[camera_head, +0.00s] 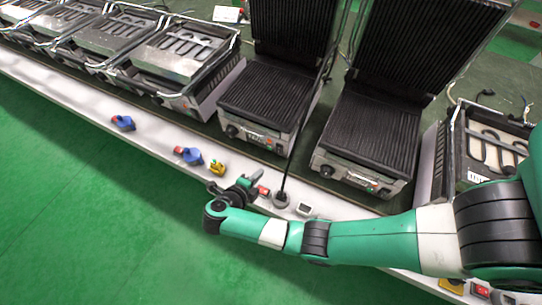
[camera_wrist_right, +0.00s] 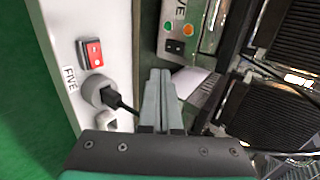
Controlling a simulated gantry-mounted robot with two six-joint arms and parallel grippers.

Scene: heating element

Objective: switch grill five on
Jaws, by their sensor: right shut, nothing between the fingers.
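In the right wrist view, a red rocker switch (camera_wrist_right: 93,53) sits on a white panel above the label FIVE. Below it a black plug is in a round grey socket (camera_wrist_right: 100,90). A grill front (camera_wrist_right: 180,30) with partly visible lettering ending in "VE" carries a green light, an orange light and a black switch (camera_wrist_right: 174,46). My right gripper (camera_wrist_right: 160,74) is shut and empty, right of the plug. In the head view my right gripper (camera_head: 252,180) is at the white ledge, close to the red switch (camera_head: 263,190). My left gripper is not in view.
Two ribbed grills with raised lids (camera_head: 268,95) (camera_head: 372,130) stand behind the ledge (camera_head: 150,140). A black cable rises from the socket (camera_head: 281,200). Green floor (camera_head: 90,210) in front is clear.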

